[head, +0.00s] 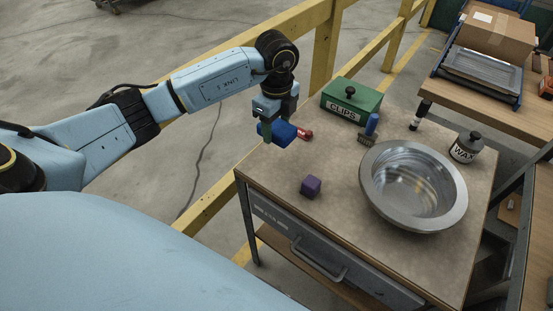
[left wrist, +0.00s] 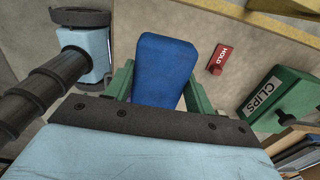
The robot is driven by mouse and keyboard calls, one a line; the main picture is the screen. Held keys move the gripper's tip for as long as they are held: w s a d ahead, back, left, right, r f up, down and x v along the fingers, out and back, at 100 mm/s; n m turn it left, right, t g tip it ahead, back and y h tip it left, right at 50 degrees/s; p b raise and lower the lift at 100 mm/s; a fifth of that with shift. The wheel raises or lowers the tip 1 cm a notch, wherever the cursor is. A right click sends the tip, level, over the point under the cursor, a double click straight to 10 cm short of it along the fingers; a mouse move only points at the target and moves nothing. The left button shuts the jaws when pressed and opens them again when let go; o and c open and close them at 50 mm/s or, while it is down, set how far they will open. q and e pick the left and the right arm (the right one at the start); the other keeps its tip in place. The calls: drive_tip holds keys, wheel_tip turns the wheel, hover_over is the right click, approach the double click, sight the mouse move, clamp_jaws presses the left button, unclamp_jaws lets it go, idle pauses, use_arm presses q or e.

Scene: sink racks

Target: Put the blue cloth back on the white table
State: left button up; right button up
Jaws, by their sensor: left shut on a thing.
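The blue cloth (head: 283,134) looks like a thick folded pad. My left gripper (head: 273,131) is shut on it, at the far left corner of the pale beige-topped table (head: 335,215). In the left wrist view the cloth (left wrist: 165,70) sits between the green fingers and points away from the palm. I cannot tell whether it touches the tabletop or hangs just above it. No table looks plainly white; this pale one has a grey drawer front. My right gripper is not in view.
A red HOLD block (head: 305,133) lies close beside the cloth. Behind are the green CLIPS box (head: 351,103) and a blue-handled brush (head: 370,130). A purple cube (head: 311,187), metal bowl (head: 375,205) and WAX jar (head: 465,147) also stand there. The table's front left is clear.

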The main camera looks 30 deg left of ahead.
use_arm(q)
hover_over(276, 160)
wheel_tip(276, 160, down, 6)
drive_tip(key=shift+r+b, duration=0.15)
drive_tip(key=shift+b, duration=0.15)
wheel_tip(276, 160, down, 4)
drive_tip(key=shift+f+b, duration=0.1)
drive_tip(key=shift+b, duration=0.2)
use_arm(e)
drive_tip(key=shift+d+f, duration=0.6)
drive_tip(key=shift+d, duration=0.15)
use_arm(q)
drive_tip(key=o, duration=1)
drive_tip(key=shift+o, duration=0.2)
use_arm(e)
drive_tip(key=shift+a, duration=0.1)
use_arm(q)
wheel_tip(276, 160, up, 12)
drive_tip(key=shift+r+p, duration=0.15)
drive_tip(key=shift+p, duration=0.6)
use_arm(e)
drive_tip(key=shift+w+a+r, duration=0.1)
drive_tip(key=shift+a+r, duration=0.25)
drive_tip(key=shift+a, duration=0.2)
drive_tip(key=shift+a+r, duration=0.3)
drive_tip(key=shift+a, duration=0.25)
